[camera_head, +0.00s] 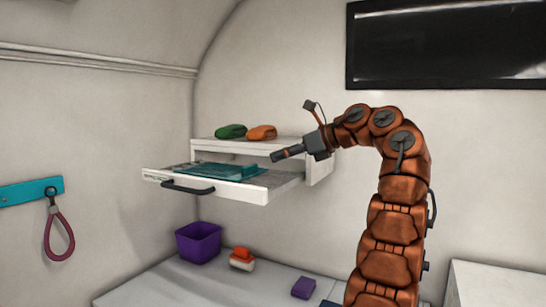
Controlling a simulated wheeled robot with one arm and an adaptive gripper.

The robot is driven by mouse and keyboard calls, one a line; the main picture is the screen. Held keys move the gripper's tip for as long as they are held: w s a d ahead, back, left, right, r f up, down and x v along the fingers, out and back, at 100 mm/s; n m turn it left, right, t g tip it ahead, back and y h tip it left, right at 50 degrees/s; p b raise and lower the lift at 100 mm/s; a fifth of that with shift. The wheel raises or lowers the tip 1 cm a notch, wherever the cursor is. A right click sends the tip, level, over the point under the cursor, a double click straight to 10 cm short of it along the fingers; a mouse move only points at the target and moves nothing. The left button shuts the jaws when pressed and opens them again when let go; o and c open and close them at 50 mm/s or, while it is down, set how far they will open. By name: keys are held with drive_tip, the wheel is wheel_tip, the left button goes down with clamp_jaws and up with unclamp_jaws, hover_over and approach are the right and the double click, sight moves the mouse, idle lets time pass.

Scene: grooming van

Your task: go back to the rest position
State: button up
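My orange segmented arm rises at the right and bends over to the left. My gripper (288,154) is at its end, beside and above the right part of an open white drawer (255,187). The gripper shows side-on and small, so I cannot tell whether its fingers are open or shut. I see nothing hanging from it. A flat teal thing (222,171) lies in the drawer. The drawer's dark handle (188,188) faces front left.
On the cabinet top (220,143) lie a green thing (231,131) and an orange thing (262,132). Below, the pale table (190,281) holds a purple bin (198,243), an orange-and-white thing (242,259) and a purple block (303,287). A leash loop (59,237) hangs from a teal wall rail (30,191).

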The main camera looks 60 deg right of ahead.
drive_tip(key=shift+s+r, duration=0.2)
drive_tip(key=shift+s, duration=0.25)
drive_tip(key=shift+s, duration=0.15)
idle(0.3)
